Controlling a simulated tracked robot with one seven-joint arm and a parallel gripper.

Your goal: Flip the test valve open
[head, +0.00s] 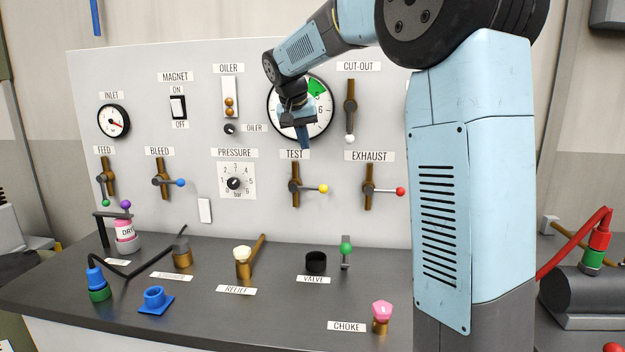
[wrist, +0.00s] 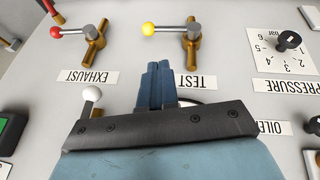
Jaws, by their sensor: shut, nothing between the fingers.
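The test valve (head: 295,186) is a brass valve on the upright panel under the TEST label. Its lever points right, level, and ends in a yellow knob (head: 323,188). In the wrist view, which is upside down, the test valve (wrist: 191,38) is at the top and its yellow knob (wrist: 149,29) is to its left. My gripper (head: 304,140) is in front of the large gauge, just above the TEST label, and apart from the valve. In the wrist view my gripper (wrist: 157,72) has its blue fingers together, with nothing between them, beside the TEST label.
The exhaust valve (head: 368,187) with a red knob is right of the test valve. The cut-out valve (head: 350,105) with a white knob is above it. The pressure dial (head: 236,182) is at left. Valve parts stand on the dark bench (head: 220,315) below.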

